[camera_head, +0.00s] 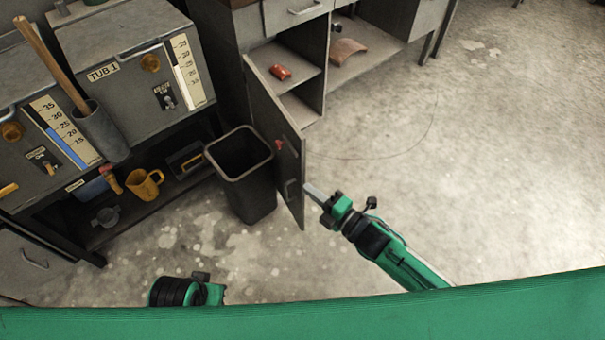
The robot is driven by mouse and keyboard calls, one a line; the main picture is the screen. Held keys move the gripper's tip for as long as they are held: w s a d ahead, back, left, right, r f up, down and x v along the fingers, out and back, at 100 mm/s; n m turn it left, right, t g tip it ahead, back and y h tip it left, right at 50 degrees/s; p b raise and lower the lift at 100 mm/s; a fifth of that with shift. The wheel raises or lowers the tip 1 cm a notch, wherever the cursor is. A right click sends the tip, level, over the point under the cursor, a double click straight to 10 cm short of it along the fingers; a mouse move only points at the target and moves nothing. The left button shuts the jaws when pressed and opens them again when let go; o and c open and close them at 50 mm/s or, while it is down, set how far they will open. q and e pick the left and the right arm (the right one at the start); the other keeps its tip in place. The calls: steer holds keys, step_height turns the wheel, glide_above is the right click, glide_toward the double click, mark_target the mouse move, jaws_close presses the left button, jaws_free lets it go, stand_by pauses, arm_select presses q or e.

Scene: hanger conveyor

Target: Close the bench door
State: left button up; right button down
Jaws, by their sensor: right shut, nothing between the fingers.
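The bench door (272,135) is a grey panel that stands wide open, swung out from the bench cabinet (313,70) toward me. A handle shows on its face near the free edge. My right gripper (309,188) is shut and empty, at the door's lower free edge on its right side; I cannot tell whether it touches the door. Of my left arm only a green and black part (187,291) shows at the bottom; its fingers are hidden.
A dark bin (246,194) stands close to the left of the door. A red object (281,72) lies on the cabinet shelf. The tub bench (130,60) with a yellow mug (145,184) below is at left. The floor at right is clear.

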mark_target(300, 165)
steer(key=w+a, duration=0.3)
steer(key=w, duration=0.6)
steer(key=shift+d, duration=0.1)
stand_by(0.4)
